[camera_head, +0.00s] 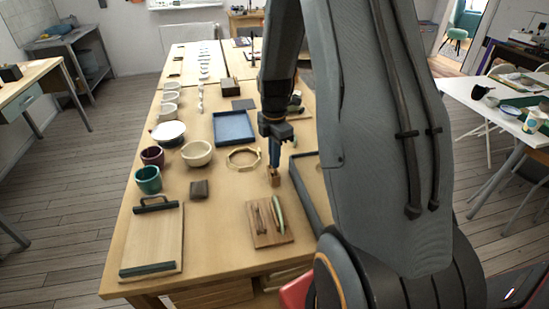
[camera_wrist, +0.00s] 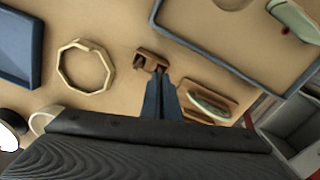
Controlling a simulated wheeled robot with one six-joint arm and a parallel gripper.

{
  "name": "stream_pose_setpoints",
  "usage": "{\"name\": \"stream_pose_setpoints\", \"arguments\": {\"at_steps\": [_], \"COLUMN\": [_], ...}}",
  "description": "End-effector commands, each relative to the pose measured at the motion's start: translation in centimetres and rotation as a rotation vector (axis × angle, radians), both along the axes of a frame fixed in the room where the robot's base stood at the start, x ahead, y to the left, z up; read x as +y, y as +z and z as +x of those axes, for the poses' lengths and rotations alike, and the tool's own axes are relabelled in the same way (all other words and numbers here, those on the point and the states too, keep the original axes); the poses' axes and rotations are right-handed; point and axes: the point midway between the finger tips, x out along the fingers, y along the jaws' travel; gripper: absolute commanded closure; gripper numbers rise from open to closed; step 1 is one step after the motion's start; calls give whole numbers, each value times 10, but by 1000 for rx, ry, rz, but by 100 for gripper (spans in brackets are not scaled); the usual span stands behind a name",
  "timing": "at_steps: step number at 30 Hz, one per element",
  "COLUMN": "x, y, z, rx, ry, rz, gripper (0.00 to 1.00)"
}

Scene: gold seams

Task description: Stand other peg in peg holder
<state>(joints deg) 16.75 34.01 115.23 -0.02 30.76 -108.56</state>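The small wooden peg holder (camera_head: 273,178) stands on the table just below my gripper. In the wrist view the holder (camera_wrist: 146,56) shows dark openings in its top, just beyond my fingertips. My gripper (camera_head: 274,163) points down over it; its blue fingers (camera_wrist: 161,80) are close together in the wrist view. Whether a thin peg is between them is hidden. A wooden board (camera_head: 270,238) nearer the front carries a slim brown stick-like piece (camera_head: 263,218) and a pale green tool (camera_head: 278,213). I cannot tell whether the brown piece is a peg.
An octagonal wooden ring (camera_head: 232,157) lies left of the holder, with a blue tray (camera_head: 231,141) behind it. A dark-rimmed tray (camera_head: 304,192) lies to the right. Cups and bowls (camera_head: 197,154) line the left side.

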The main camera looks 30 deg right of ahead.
Motion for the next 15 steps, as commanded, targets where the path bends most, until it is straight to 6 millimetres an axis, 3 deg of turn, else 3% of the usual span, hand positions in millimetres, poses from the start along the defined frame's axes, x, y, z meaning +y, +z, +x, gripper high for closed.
{"name": "stream_pose_setpoints", "arguments": {"at_steps": [7, 11, 15], "x": [0, 0, 0], "y": [-1, -1, -1], "z": [0, 0, 0], "rx": [0, 0, 0], "ry": [0, 0, 0], "rz": [0, 0, 0], "gripper": [100, 76, 76]}}
